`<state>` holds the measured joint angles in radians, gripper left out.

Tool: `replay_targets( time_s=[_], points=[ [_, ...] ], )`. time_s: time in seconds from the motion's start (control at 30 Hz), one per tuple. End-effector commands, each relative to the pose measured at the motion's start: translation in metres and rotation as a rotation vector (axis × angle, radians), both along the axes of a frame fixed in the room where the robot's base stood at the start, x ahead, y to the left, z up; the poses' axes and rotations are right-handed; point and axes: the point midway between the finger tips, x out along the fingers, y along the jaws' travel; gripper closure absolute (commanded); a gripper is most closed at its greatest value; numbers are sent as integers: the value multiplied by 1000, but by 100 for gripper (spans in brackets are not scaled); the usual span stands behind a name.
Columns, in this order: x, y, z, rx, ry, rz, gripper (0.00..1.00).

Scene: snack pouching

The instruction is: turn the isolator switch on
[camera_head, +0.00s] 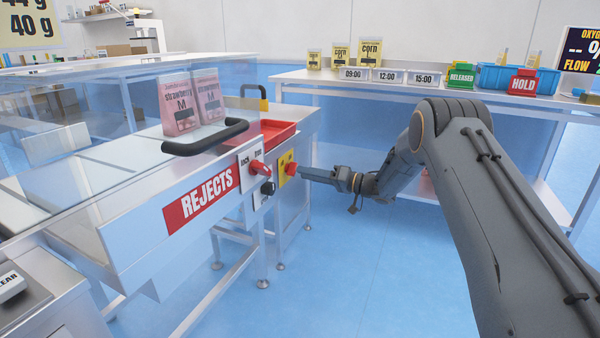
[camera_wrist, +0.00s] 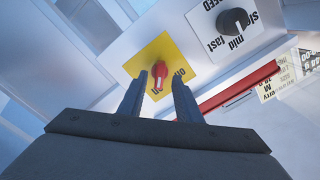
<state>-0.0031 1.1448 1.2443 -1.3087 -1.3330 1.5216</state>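The isolator switch is a red knob (camera_wrist: 159,73) on a yellow plate (camera_wrist: 149,57) with partly covered lettering. In the head view the red knob (camera_head: 291,168) and its yellow plate (camera_head: 283,162) sit on the end of the REJECTS machine. My gripper (camera_wrist: 159,80) is open, with its two fingers pointing at the plate and the knob showing between the tips. No clear contact shows. In the head view my gripper (camera_head: 302,172) reaches in from the right, its tips close to the knob. The knob's exact setting is hard to read.
A black handle (camera_head: 205,138), a red tray (camera_head: 273,133) and strawberry pouches (camera_head: 180,103) are above. The floor to the right (camera_head: 370,260) is clear.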

Motion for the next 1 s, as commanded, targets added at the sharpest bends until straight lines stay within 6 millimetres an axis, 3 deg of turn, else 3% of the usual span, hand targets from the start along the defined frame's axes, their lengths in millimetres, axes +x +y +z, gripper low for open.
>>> replay_targets(
  time_s=[0.1, 0.27, 0.7, 0.87, 1.0],
  points=[
    [-7, -19, 1, 0, 2, -1, 69],
    [-12, -35, 0, -1, 1, -1, 69],
    [-13, -38, 1, -4, -3, -6, 69],
    [-1, -27, 23, -62, -47, -96, 69],
    [11, -14, 56, -188, -104, -260, 69]
  ],
)
